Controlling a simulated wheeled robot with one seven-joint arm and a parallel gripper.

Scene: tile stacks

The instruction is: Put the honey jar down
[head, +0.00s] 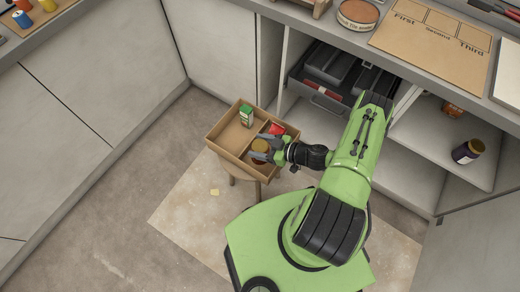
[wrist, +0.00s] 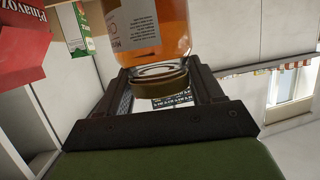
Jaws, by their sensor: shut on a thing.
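The honey jar (wrist: 150,25) shows amber with a white label in the wrist view, with its lid toward my gripper. My gripper (wrist: 160,88) is shut on the jar at its lid end, one finger on each side. In the head view the jar's brown lid (head: 259,146) shows between the fingers of my gripper (head: 261,149), over the near compartment of the divided wooden tray (head: 222,128). I cannot tell whether the jar's base touches the tray floor.
A green carton (head: 246,117) stands in the tray's left compartment, and a red box (head: 276,130) lies in another compartment. The tray rests on a small stool (head: 232,170). An open drawer (head: 322,98) and a shelf with a dark jar (head: 467,151) are to the right.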

